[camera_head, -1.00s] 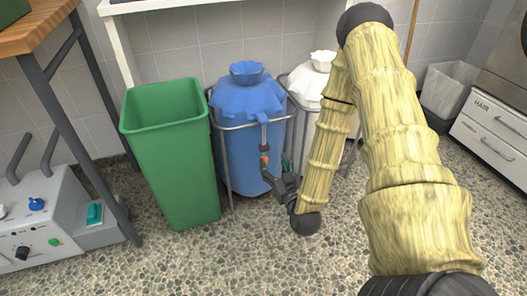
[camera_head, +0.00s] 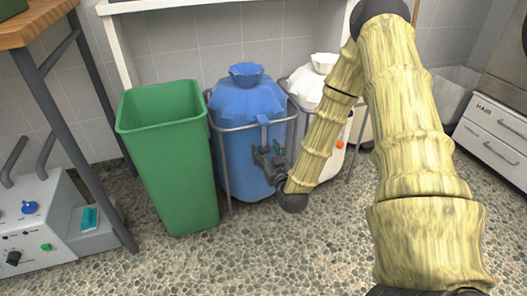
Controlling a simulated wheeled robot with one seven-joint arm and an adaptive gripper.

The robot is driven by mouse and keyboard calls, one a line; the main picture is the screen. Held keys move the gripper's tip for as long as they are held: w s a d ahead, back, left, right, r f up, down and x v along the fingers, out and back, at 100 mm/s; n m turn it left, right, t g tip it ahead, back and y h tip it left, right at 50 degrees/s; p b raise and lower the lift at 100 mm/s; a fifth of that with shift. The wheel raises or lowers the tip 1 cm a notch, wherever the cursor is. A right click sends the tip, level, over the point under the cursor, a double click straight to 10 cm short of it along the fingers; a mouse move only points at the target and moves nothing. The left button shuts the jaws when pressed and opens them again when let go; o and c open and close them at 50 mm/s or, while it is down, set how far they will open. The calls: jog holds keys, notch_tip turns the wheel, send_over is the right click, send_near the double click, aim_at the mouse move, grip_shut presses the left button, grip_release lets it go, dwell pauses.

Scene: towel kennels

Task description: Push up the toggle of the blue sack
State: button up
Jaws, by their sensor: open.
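The blue sack (camera_head: 238,152) stands upright in a thin metal frame, its gathered neck (camera_head: 246,74) on top. A grey-blue cord or strap (camera_head: 264,131) hangs down its front right side. My gripper (camera_head: 266,150) is open in front of the sack, at the lower end of this strap, with its fingers pointing up and toward the sack. The blue sack's toggle does not show and seems hidden behind the gripper. I cannot tell whether the fingers touch it.
A green bin (camera_head: 166,165) stands close left of the blue sack. A white sack (camera_head: 315,93) with an orange toggle (camera_head: 340,144) stands to the right, partly behind my arm. A wooden-topped table (camera_head: 37,28) and a machine (camera_head: 35,222) are at left. The floor in front is clear.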

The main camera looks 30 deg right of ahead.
aim_at(261, 132)
jog(key=shift+b+x, duration=0.3)
jog(key=shift+x, duration=0.8)
grip_shut()
jog(key=shift+r, duration=0.15)
jog(key=shift+r+p, duration=1.95)
jog(key=shift+p, duration=0.1)
